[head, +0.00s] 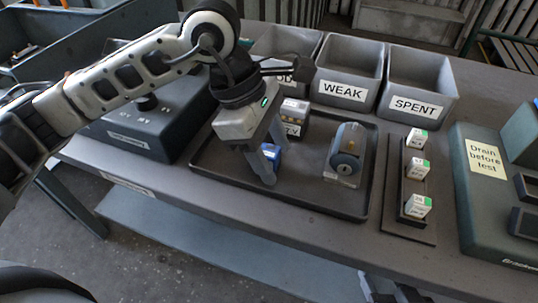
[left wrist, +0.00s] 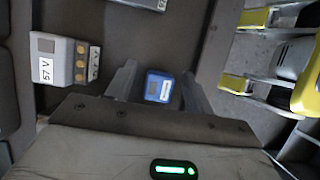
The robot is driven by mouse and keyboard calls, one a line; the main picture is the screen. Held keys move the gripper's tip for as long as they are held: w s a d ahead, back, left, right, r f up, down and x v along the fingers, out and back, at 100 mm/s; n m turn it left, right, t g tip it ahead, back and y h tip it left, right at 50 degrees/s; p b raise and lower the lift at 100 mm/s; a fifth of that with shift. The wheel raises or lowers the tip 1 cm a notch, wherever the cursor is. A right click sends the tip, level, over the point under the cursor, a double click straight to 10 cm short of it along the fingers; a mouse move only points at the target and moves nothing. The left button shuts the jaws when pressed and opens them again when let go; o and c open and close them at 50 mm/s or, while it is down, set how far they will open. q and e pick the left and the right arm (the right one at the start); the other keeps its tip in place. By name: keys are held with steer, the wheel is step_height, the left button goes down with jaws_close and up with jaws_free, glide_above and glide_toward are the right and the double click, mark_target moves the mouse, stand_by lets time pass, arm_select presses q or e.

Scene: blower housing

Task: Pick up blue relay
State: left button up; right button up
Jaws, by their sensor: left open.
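The blue relay (head: 272,152) is a small blue block with a pale label, on the dark tray (head: 222,176). In the left wrist view the relay (left wrist: 159,88) sits between the two fingers of my left gripper (left wrist: 157,90). In the head view my left gripper (head: 268,165) points down over the tray and its fingers partly hide the relay. The gripper is open, and a gap shows beside the relay in the wrist view. My right gripper cannot be made out.
A grey block marked 57 V (left wrist: 64,62) stands behind the relay. A rounded grey unit (head: 346,150) lies on the tray to the right. Bins marked WEAK (head: 346,72) and SPENT (head: 418,84) stand behind. A rack of small white blocks (head: 408,225) is further right.

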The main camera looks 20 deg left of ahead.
arm_select(q)
steer(key=c, duration=0.9)
